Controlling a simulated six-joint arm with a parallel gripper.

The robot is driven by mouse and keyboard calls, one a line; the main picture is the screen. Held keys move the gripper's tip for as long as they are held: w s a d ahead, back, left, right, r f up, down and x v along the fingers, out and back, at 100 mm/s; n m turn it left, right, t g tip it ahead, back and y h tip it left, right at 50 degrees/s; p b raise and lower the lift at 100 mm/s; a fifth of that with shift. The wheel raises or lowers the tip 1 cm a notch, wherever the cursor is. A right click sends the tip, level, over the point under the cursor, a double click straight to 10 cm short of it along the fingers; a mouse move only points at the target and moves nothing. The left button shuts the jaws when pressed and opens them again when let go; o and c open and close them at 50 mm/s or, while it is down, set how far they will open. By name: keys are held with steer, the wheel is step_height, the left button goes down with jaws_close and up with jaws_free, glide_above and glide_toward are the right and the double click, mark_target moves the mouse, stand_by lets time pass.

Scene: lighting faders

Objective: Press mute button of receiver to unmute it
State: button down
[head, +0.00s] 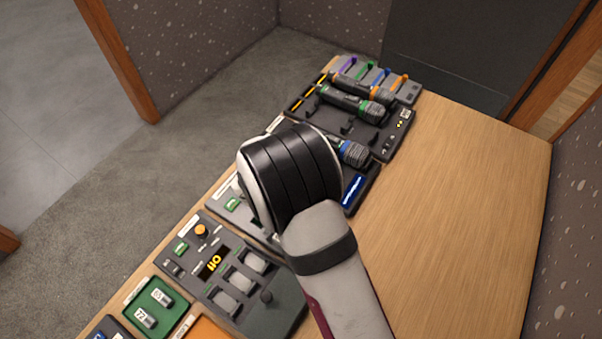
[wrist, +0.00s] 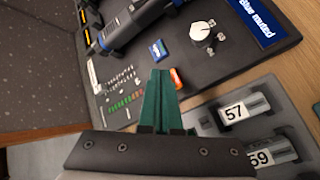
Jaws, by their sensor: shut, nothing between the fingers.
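The receiver is a dark panel (wrist: 235,55) filling much of the wrist view. It has a blue display (wrist: 262,20) whose rotated text seems to include "muted". A white knob (wrist: 200,33), a blue square (wrist: 158,50) and a small orange-red button-like piece (wrist: 177,78) are on its face; I cannot read which is the mute button. My gripper (wrist: 160,76) is shut and empty, its green fingertips just left of the orange-red piece. Contact is unclear. In the head view my arm covers the fingertips and much of the receiver; its lit blue display (head: 353,190) shows.
A blue-banded microphone (wrist: 130,22) lies on the receiver's far part. A green-banded microphone (head: 352,104) and coloured faders (head: 372,76) are farther back. Numbered blocks (wrist: 235,108) sit beside the receiver. A control panel (head: 215,265) is nearer. The wooden table (head: 460,190) is clear on the right.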

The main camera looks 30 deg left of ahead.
steer(key=shift+f, duration=0.1)
stand_by(0.5)
steer(key=shift+f, duration=0.3)
steer(key=shift+f, duration=0.35)
stand_by(0.6)
steer(key=shift+r, duration=0.75)
steer(key=shift+r, duration=2.5)
